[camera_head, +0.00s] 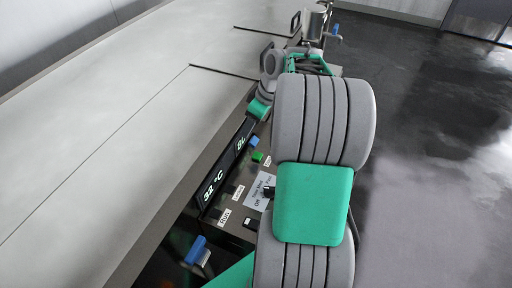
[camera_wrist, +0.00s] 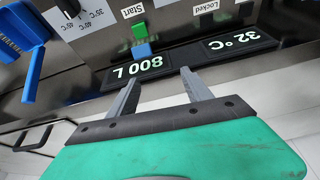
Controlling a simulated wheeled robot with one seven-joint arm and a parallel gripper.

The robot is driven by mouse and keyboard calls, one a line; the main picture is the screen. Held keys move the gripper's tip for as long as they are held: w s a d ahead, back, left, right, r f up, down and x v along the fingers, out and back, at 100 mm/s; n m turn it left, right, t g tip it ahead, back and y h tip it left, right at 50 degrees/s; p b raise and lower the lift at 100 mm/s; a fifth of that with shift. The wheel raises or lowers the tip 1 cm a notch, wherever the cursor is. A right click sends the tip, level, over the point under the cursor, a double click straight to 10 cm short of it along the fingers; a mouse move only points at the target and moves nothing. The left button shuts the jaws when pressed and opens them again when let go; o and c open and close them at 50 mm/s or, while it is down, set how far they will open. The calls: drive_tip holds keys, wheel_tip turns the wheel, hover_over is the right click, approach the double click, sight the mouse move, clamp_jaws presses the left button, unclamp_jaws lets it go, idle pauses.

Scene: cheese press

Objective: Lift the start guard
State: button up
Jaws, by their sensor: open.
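The start guard appears to be the small green and blue piece by the "Start" label. In the wrist view its green part (camera_wrist: 139,31) sits against the blue part (camera_wrist: 142,51), beside the 800 L display. In the head view the green part (camera_head: 257,156) and blue part (camera_head: 253,141) show on the control panel. I cannot tell which part is the hinged cover; it looks down. My gripper (camera_wrist: 160,79) is open and empty. Its fingertips are near the display strip, apart from the guard. In the head view the fingers are mostly hidden.
The display strip (camera_wrist: 155,65) runs along the panel edge. A "Locked" label (camera_wrist: 207,7) is near it. A blue lever (camera_wrist: 34,73) stands at left in the wrist view. A large flat metal surface (camera_head: 110,130) lies left of the panel; open floor (camera_head: 440,170) lies right.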

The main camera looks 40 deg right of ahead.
sight(253, 139)
drive_tip(key=shift+n, duration=0.3)
drive_tip(key=f, duration=0.3)
drive_tip(key=w+d+f, duration=0.1)
drive_tip(key=f, duration=0.2)
drive_tip(key=w+d+f, duration=0.1)
drive_tip(key=f, duration=0.2)
drive_tip(key=shift+d+f+p, duration=0.2)
drive_tip(key=shift+f+p, duration=0.2)
drive_tip(key=shift+c, duration=0.2)
clamp_jaws()
